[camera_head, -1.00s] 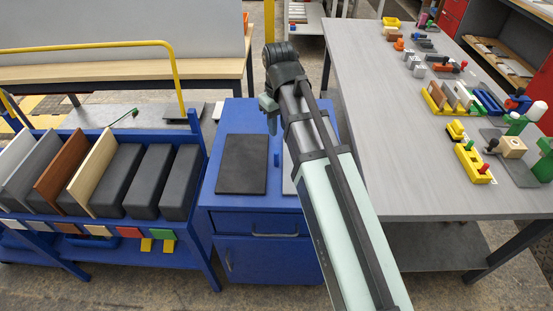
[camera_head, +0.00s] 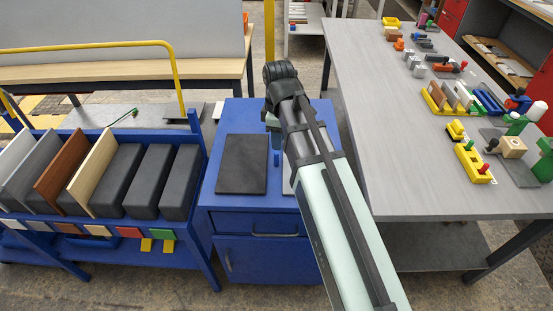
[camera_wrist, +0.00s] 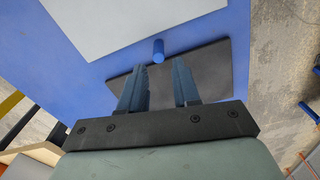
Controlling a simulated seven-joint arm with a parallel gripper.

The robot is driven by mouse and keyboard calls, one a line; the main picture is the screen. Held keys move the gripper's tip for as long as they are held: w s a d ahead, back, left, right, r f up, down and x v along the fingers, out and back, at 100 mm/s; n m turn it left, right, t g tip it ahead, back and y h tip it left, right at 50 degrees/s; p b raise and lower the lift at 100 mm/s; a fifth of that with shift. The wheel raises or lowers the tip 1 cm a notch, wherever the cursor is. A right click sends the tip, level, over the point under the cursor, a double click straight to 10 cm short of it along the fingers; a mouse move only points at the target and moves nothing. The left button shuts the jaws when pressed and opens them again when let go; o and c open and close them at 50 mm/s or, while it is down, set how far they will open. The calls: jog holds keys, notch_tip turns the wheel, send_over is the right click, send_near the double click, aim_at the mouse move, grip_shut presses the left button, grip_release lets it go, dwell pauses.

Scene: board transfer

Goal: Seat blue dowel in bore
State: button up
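The blue dowel (camera_head: 277,158) stands upright on the blue cabinet top, between a black plate and a pale panel. It also shows in the wrist view (camera_wrist: 158,51), just beyond the gap between my fingertips. My gripper (camera_wrist: 159,68) is open and empty, its two fingers apart above the cabinet top. In the head view my gripper (camera_head: 272,118) is partly hidden by my wrist, and sits behind the dowel. A light wooden block (camera_head: 513,147) with a dark round spot on top sits on the right grey table; I cannot tell for sure whether that is the bore.
The black plate (camera_head: 242,178) and pale panel (camera_wrist: 120,25) lie flat on the blue cabinet (camera_head: 262,212). A blue rack (camera_head: 207,250) of upright boards stands to the left. The grey table (camera_head: 400,150) has several fixtures along its right side; its left part is clear.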

aim_at(276, 153)
notch_tip(276, 153, down, 4)
jog(key=shift+r, duration=0.15)
jog(key=shift+w+a+f, duration=0.1)
jog(key=shift+a+f, duration=0.05)
jog(key=shift+f, duration=1.25)
jog(key=shift+w+a+f, duration=0.1)
jog(key=shift+f, duration=1.3)
grip_shut()
